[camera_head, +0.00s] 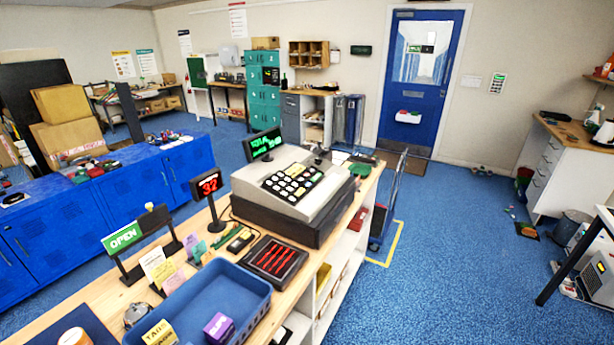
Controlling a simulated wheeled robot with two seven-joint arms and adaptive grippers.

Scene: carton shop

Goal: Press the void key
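A grey cash register (270,200) with a dark base stands on the wooden counter in the middle of the camera_head view. Its black keypad (292,183) carries several pale keys, with a few coloured ones among them. The key labels are too small to read, so I cannot tell which one is the void key. A green-lit display (262,144) stands at the back of the register. Neither of my grippers is in view.
The counter (100,290) also holds a red "32" display (207,186), a green OPEN sign (122,238), a blue tray (200,300) and a dark tray with red strips (273,258). Blue floor (450,260) is free to the right. A hand truck (388,205) stands beside the counter.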

